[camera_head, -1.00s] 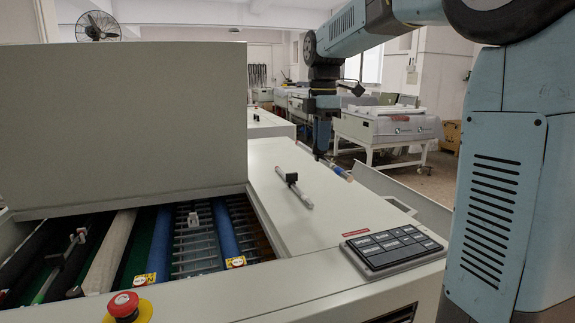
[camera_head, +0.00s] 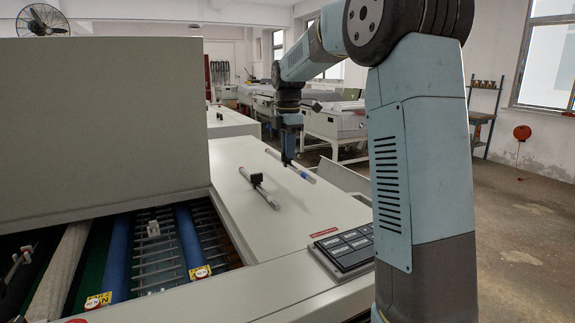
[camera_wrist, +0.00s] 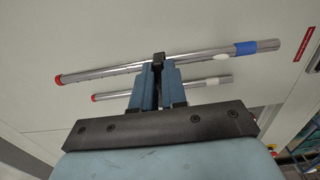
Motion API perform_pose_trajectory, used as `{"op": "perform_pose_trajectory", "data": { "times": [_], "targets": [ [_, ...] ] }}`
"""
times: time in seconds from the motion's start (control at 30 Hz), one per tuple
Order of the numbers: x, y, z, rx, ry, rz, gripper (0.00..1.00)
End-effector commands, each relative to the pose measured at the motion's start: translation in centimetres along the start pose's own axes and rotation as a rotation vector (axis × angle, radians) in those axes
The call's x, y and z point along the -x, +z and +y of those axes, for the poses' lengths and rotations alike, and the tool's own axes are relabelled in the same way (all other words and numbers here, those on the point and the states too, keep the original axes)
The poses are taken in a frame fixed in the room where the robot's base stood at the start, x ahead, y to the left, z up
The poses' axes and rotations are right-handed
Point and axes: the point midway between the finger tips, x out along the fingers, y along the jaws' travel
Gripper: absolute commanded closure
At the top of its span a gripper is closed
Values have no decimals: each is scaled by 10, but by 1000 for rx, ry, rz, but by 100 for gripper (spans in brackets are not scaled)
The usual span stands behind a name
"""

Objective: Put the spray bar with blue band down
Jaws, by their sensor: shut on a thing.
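The spray bar with the blue band (camera_wrist: 205,57) is a long grey tube with a red end at left and a blue band near its right end in the wrist view. My gripper (camera_wrist: 158,66) is shut on it around a small black block near its middle, which the fingers partly hide. In the head view, my gripper (camera_head: 289,162) and the bar (camera_head: 302,174) are above the far right part of the machine's pale top (camera_head: 245,218). I cannot tell whether the bar touches that top.
A second bar (camera_wrist: 205,83) with a red end and white oval runs beside the held one; in the head view this bar (camera_head: 267,196) lies on the top with its black block upward. A keypad (camera_head: 348,250) is at the front right. The open roller bay (camera_head: 160,250) is at left.

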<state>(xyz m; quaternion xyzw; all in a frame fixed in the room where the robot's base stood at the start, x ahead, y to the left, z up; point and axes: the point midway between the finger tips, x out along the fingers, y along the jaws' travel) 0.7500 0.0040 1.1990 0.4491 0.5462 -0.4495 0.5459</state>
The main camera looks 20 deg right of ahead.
Motion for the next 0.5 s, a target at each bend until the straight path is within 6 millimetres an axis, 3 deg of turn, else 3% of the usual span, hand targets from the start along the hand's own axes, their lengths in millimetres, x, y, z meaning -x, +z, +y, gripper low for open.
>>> {"op": "perform_pose_trajectory", "data": {
  "times": [0.37,0.5],
  "targets": [
    [-24,12,16,0,0,0,100],
    [-41,14,18,1,-2,1,100]
  ]
}}
